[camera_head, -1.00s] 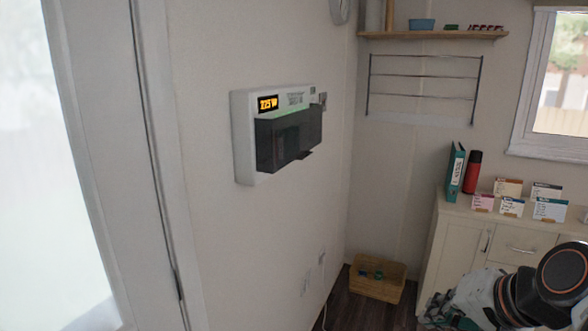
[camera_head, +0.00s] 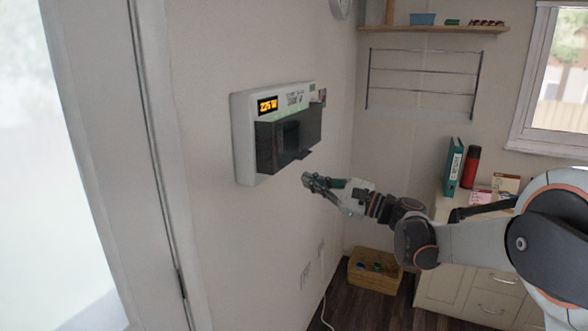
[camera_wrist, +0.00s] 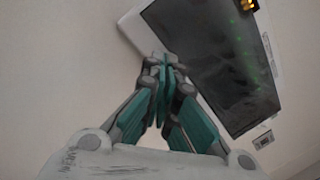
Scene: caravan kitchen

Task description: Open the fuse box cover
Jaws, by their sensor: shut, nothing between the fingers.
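The white fuse box (camera_head: 242,130) is mounted on the wall in the head view, with a lit orange display at its upper left. Its dark, see-through cover (camera_head: 290,138) hangs over the front and looks closed. A small lip juts out at the cover's lower edge. My gripper (camera_head: 307,180) is shut and empty, a little below the cover's lower edge. In the wrist view my gripper's fingertips (camera_wrist: 163,62) are together near the box's lower corner, beside the dark cover (camera_wrist: 215,60). I cannot tell whether they touch the box.
A cabinet (camera_head: 440,207) with a green binder (camera_head: 453,170) and a red bottle (camera_head: 469,167) stands at the right. A basket (camera_head: 374,278) sits on the floor in the corner. A wall rack (camera_head: 424,78) and shelf (camera_head: 436,29) are above. The wall below the box is mostly bare.

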